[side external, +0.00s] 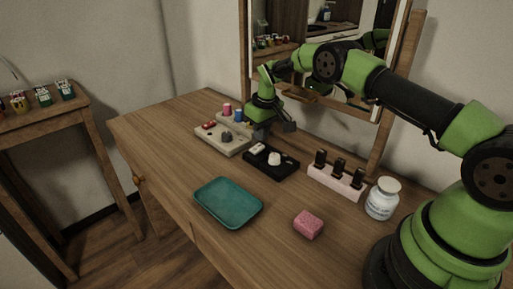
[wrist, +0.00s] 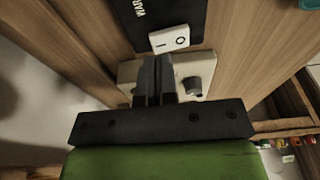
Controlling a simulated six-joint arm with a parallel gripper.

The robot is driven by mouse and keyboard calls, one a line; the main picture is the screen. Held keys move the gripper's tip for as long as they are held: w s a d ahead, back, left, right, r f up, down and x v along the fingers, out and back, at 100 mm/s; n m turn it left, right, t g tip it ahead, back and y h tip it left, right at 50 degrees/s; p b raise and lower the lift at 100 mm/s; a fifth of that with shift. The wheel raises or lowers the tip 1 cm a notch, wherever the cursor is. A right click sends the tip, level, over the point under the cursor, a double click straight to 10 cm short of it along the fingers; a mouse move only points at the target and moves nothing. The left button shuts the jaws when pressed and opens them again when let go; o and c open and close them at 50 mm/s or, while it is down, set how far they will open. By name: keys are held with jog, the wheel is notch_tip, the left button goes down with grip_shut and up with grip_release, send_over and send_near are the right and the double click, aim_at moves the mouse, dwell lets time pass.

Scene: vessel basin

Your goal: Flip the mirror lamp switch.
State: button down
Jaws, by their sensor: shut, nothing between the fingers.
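A beige control box (side external: 222,141) sits on the wooden table, with a red part (side external: 208,125) and a grey knob (side external: 227,137) on top. A black box (side external: 271,161) beside it bears a white rocker switch (side external: 257,148) and a white knob. My gripper (side external: 261,133) points down near the right end of the beige box. In the wrist view, my shut, empty fingers (wrist: 155,62) cover part of the beige box (wrist: 127,75), left of its grey knob (wrist: 192,86). The rocker (wrist: 170,38), marked with a line and circle, lies just beyond the fingertips. I cannot tell which switch is the mirror lamp's.
A mirror (side external: 300,50) stands behind. Pink and blue spools (side external: 227,109) stand near the beige box. A teal tray (side external: 228,203), pink sponge (side external: 308,225), pale rack (side external: 336,181) with dark pieces and white jar (side external: 382,199) are nearer. The table's front left is clear.

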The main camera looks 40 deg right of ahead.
aim_at(261, 145)
jog(key=shift+f, duration=1.2)
dwell(0.6)
jog(key=shift+r, duration=3.5)
